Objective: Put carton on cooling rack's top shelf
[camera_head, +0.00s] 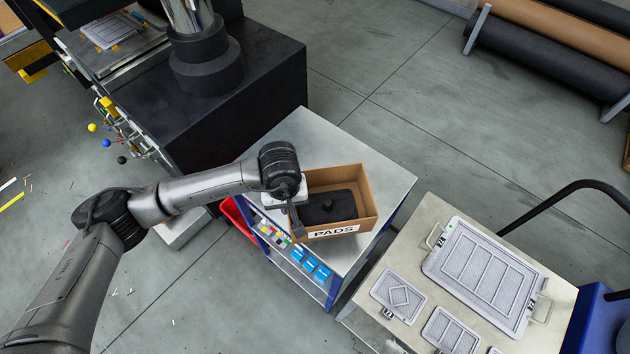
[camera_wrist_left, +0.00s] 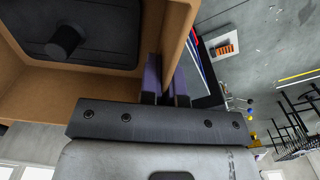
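The carton (camera_head: 364,192) is an open-topped brown cardboard box marked PADS, standing upright at the steel-topped bench (camera_head: 385,165). A black pad with a round knob (camera_head: 328,207) lies inside it. My left gripper (camera_head: 299,230) is at the carton's left wall. In the left wrist view its fingers (camera_wrist_left: 166,88) straddle that wall (camera_wrist_left: 178,35), one inside and one outside, and look closed on it. Whether the carton's base touches the bench cannot be told. I cannot make out a cooling rack for certain. My right gripper is not in view.
The bench has a lower shelf with blue packs (camera_head: 310,265) and a red bin (camera_head: 238,215) beside it. A table (camera_head: 420,255) with grey grille panels (camera_head: 485,275) stands at right. A black block (camera_head: 265,75) stands behind left. Rolls (camera_head: 560,35) lie at the far right.

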